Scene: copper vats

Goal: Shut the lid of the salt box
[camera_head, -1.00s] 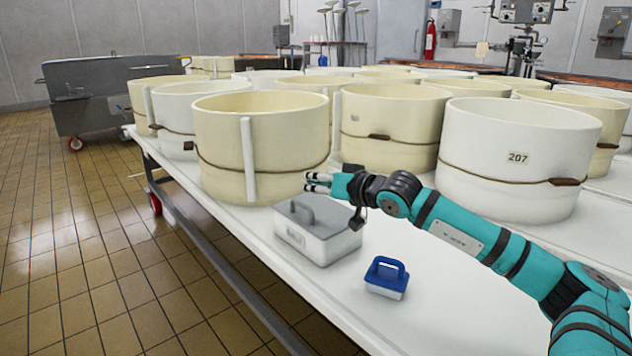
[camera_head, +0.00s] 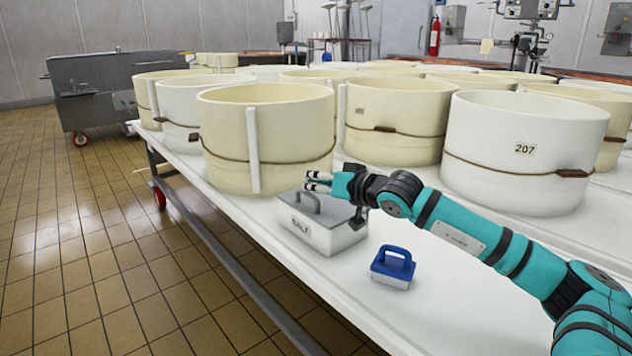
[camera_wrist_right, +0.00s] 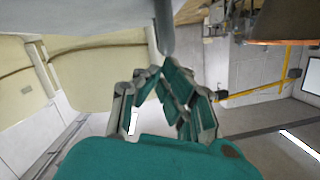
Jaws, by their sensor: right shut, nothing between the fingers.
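The salt box is a pale box (camera_head: 305,236) on the white table, with a SALT label on its front. Its grey lid (camera_head: 338,214) lies over the top, with a raised grey handle. I cannot tell whether the lid sits fully flush. My right gripper (camera_head: 318,182) is shut and empty, just above the far side of the lid by the handle; contact is unclear. The right wrist view shows its teal and grey fingers (camera_wrist_right: 168,100) close up, with a grey bar, perhaps the handle, beyond. My left gripper is not in view.
A blue-handled brush (camera_head: 393,266) stands right of the box. A cream vat (camera_head: 225,140) stands close behind it, and a white vat marked 207 (camera_head: 525,185) is at the right. The table's left edge is near the box.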

